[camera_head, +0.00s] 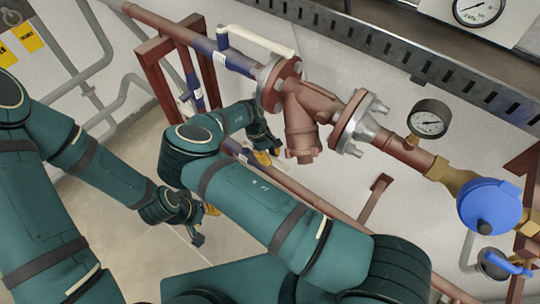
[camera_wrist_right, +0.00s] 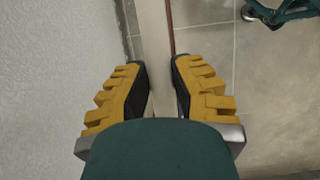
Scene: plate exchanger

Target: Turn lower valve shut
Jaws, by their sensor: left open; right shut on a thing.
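The lower valve (camera_head: 231,147) shows as a blue part on the lower red pipe, largely hidden behind my right arm. My right gripper (camera_head: 266,156) is at this valve. In the right wrist view, the yellow, black-padded fingers of my right gripper (camera_wrist_right: 160,90) are shut on a pale bar, the valve handle (camera_wrist_right: 154,35), which runs up between them. My left gripper (camera_head: 203,222) is open and empty, below and to the left of the valve, over the floor. Part of it shows at the top right of the wrist view (camera_wrist_right: 275,14).
An upper valve (camera_head: 234,60) with a white handle (camera_head: 262,40) sits on the upper pipe. A red strainer (camera_head: 303,120), a pressure gauge (camera_head: 429,121) and a blue round device (camera_head: 490,205) follow along that pipe. A red frame (camera_head: 155,75) stands at the left. The tiled floor (camera_head: 135,150) is clear.

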